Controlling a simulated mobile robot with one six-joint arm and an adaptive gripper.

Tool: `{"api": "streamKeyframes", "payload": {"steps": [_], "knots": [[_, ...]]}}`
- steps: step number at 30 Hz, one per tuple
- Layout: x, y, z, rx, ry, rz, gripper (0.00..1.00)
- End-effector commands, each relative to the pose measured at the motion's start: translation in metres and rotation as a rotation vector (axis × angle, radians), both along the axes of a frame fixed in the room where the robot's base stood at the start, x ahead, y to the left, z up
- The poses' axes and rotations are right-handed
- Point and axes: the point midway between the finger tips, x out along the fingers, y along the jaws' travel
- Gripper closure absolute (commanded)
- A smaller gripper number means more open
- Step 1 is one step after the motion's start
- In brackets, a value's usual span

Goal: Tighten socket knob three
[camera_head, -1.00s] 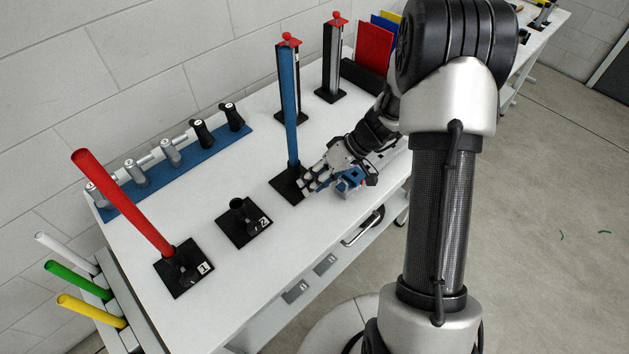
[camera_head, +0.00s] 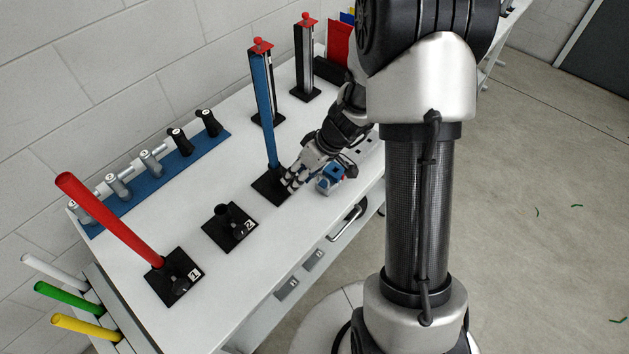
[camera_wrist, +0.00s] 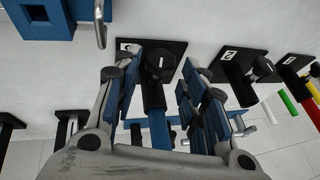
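Socket three is a black plate (camera_head: 268,190) at mid-table, with a tall blue tube (camera_head: 265,110) standing in it. In the wrist view its plate (camera_wrist: 175,50) carries a partly hidden number label. Its round black knob (camera_wrist: 160,66), with a white line, shows between my fingers. My gripper (camera_head: 291,178) is at the right side of this socket, low over the table. In the wrist view my gripper (camera_wrist: 157,90) is open, with blue-padded fingers on both sides of the knob. A gap shows beside the knob; contact cannot be told.
Socket two (camera_head: 230,226) is empty and socket one (camera_head: 175,277) holds a leaning red tube (camera_head: 110,220). A small blue block device (camera_head: 330,178) sits close to my gripper's right. A blue rack (camera_head: 150,183) with handles runs along the back. Black posts (camera_head: 305,60) stand behind.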

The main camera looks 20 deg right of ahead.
Motion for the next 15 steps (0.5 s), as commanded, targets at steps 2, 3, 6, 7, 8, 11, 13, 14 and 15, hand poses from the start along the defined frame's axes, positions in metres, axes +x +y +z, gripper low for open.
{"api": "streamKeyframes", "payload": {"steps": [2, 3, 6, 7, 8, 11, 13, 14, 15], "knots": [[-0.004, -0.007, 0.018, 0.0, -0.001, -0.003, 0.61], [-0.006, -0.01, 0.025, 0.0, -0.001, -0.003, 0.61], [-0.011, -0.018, 0.043, 0.001, -0.001, -0.002, 0.61], [-0.012, -0.02, 0.048, 0.0, -0.001, -0.003, 0.61], [-0.014, -0.022, 0.054, 0.0, -0.001, -0.003, 0.61], [-0.019, -0.03, 0.071, 0.0, -0.001, -0.003, 0.61], [-0.022, -0.035, 0.084, 0.002, -0.001, -0.003, 0.61], [-0.024, -0.037, 0.089, 0.0, -0.001, -0.003, 0.61], [-0.026, -0.04, 0.096, 0.001, -0.001, -0.002, 0.61]]}}
